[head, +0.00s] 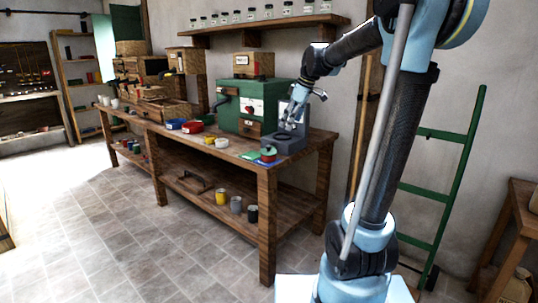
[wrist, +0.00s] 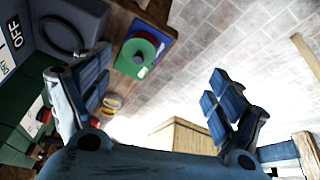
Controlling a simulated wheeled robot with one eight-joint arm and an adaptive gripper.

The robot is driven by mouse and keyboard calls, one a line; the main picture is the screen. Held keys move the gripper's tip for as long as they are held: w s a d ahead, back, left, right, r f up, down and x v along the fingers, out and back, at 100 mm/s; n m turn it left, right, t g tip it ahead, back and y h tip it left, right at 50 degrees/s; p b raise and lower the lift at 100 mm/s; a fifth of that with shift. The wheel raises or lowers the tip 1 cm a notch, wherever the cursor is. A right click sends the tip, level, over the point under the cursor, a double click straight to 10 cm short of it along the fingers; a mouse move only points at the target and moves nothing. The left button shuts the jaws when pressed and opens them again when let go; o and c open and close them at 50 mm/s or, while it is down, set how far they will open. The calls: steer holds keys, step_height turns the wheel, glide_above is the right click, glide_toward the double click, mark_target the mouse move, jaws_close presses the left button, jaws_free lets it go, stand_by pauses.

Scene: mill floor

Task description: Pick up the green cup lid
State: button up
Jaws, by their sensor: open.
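The green cup lid (wrist: 133,57) shows in the wrist view as a round green disc with red parts beside it, near the top and left of centre. In the head view the lid (head: 268,153) is a small green round shape near the bench's front right corner. My gripper (wrist: 158,76) is open, its two blue fingers wide apart with nothing between them. In the head view my gripper (head: 294,108) is above the grey machine base, up and right of the lid, and apart from it.
The wooden workbench (head: 235,150) bears a green machine box (head: 240,98) and a grey machine base (head: 290,141) close behind the lid. A blue mat (wrist: 158,40) lies beneath the lid. Yellow and white cups (head: 221,142) stand to the left. Several cups are on the lower shelf.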

steer(key=n, duration=0.2)
glide_toward(270, 147)
steer(key=x, duration=0.5)
steer(key=shift+w+a, duration=0.15)
steer(key=shift+w, duration=0.15)
steer(key=shift+x, duration=2.65)
steer(key=shift+c, duration=0.2)
steer(key=c, duration=1.2)
steer(key=shift+o, duration=0.2)
